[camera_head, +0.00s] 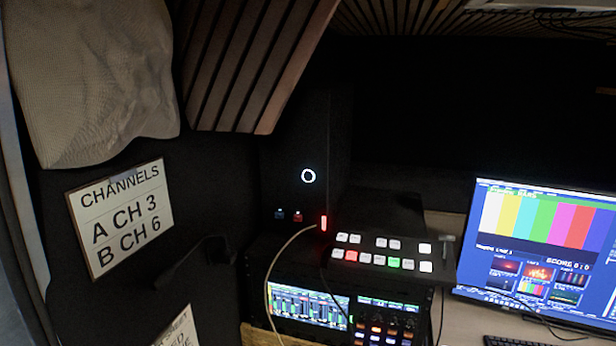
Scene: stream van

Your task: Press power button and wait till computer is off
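A dark computer tower (340,135) stands in the middle of the head view, on top of a rack. A round power button (308,176) on its front glows as a white ring. Below the button are small blue and red ports and a lit red light (324,223). A monitor (545,250) at the right is on, showing colour bars and several small video tiles. Neither of my grippers shows in this view.
A switcher panel (385,253) with lit buttons sits before the tower, above rack gear with a lit screen (308,309). A pale cable (268,285) hangs across the rack front. A channels sign (120,217) is on the left wall. A keyboard (515,341) lies at bottom right.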

